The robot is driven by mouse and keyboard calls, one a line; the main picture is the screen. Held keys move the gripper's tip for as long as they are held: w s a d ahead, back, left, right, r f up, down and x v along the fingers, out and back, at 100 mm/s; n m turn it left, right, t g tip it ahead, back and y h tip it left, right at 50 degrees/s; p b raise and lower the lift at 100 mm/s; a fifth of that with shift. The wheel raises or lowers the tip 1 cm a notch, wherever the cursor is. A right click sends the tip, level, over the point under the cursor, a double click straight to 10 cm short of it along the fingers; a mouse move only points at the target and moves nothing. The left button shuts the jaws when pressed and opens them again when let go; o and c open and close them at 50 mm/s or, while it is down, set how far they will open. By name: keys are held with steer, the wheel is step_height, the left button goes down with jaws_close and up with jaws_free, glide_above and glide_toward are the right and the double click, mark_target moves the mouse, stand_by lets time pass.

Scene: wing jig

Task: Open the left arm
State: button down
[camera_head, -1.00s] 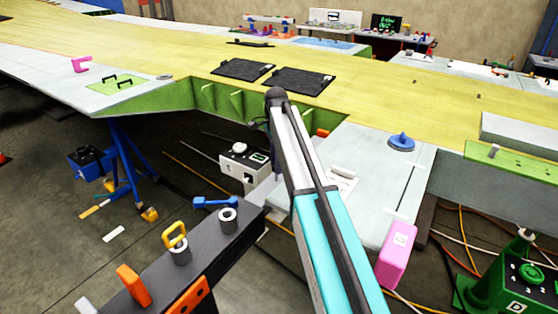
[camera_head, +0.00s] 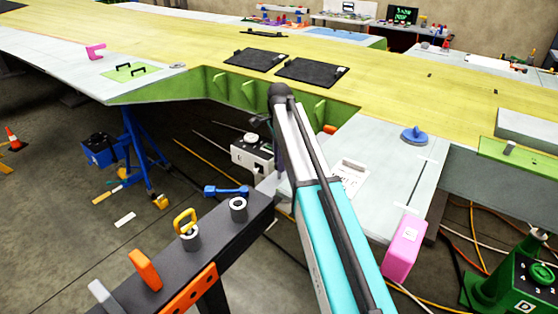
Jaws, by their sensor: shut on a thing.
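A dark grey jig arm (camera_head: 212,240), a long beam, reaches from the lower left toward the middle. It carries grey round bushings (camera_head: 238,210), a yellow loop handle (camera_head: 186,222), a blue handle (camera_head: 226,191) beside its far end and orange parts (camera_head: 145,268). My teal and white arm stretches up through the middle, and its dark wrist hangs down from the top. My gripper (camera_head: 281,182) is low at the wrist's end, at the beam's far end. It is shut on what seems to be that end. Its fingertips and the exact contact are largely hidden by my own link.
The yellow and grey wing (camera_head: 420,100) spans the back, with its green cut-out edge (camera_head: 235,95) close beyond my wrist. A white box (camera_head: 252,155) and cables lie underneath. A blue stand (camera_head: 135,150) is left, a pink block (camera_head: 404,248) right. The left floor is fairly open.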

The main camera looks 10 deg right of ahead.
steer(key=c, duration=1.4)
jaws_free()
step_height(320, 180, up, 14)
steer(key=b, duration=0.3)
steer(key=shift+d+f, duration=0.1)
